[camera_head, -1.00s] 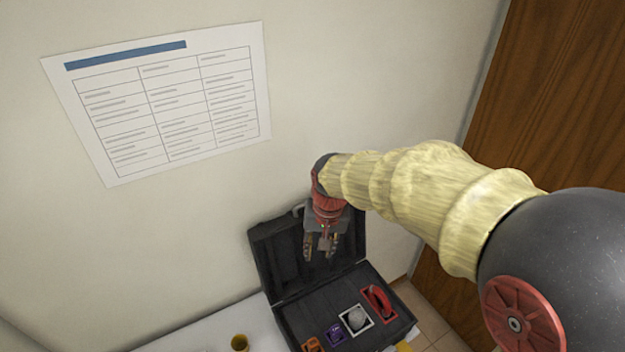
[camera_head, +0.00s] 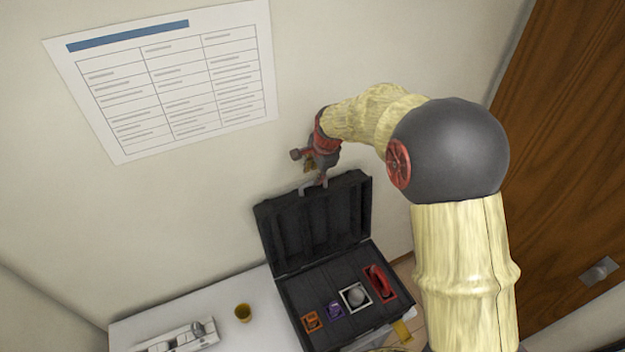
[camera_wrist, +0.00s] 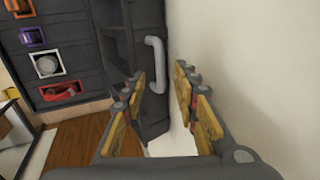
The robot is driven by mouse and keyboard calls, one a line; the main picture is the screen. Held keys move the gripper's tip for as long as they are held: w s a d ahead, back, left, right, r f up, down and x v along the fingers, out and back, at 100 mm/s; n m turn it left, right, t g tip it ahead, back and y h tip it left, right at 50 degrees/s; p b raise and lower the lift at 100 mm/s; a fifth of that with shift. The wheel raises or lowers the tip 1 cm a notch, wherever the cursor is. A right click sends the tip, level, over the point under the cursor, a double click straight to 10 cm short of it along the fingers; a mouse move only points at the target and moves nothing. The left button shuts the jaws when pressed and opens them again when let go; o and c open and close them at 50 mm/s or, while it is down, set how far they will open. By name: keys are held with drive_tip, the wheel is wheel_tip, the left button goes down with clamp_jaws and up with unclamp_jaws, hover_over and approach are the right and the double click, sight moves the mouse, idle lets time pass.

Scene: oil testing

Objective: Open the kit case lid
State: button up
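The black kit case stands on the white table with its lid (camera_head: 318,226) raised steeply and leaning back toward the wall. The case's base (camera_head: 322,283) holds several coloured items in its compartments. A grey handle (camera_head: 311,187) is on the lid's top edge; the wrist view shows it too (camera_wrist: 155,62). My gripper (camera_head: 319,174) is above the lid, near the handle. In the wrist view my gripper's fingers (camera_wrist: 161,88) are spread apart, with nothing held between them. The lid's edge and handle are close to the left finger; I cannot tell if they touch.
The wall (camera_head: 200,200) is close behind the lid. A wooden door (camera_head: 570,150) is at the right.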

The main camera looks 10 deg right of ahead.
sight(311, 182)
drive_tip(key=shift+x, duration=2.75)
drive_tip(key=c, duration=0.3)
drive_tip(key=c, duration=0.4)
clamp_jaws()
